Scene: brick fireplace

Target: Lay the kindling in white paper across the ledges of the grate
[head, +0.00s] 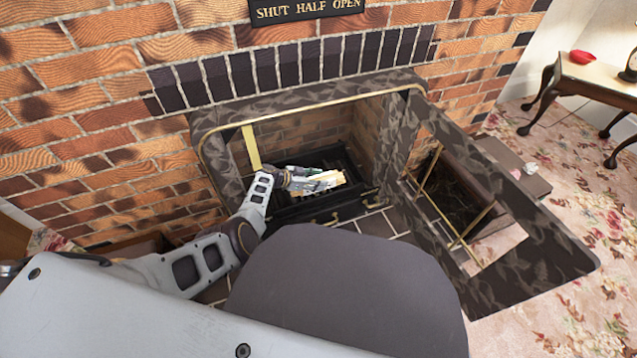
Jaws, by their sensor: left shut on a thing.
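The kindling (331,179) is a small pale and yellowish bundle inside the fireplace opening. My left arm reaches in from the left, and my left gripper (311,180) is shut on the bundle. The black grate (288,214) lies under and around the bundle, with its dark bars partly hidden by it. I cannot tell whether the bundle touches the grate's ledges. The fingers are small and hard to make out against the bundle. My right gripper is not in view.
A dark mottled surround (222,117) with brass trim frames the opening. A matching door frame (500,215) stands swung open on the right. A brown box (508,160) and a side table (600,80) stand farther right. Brick wall surrounds the opening.

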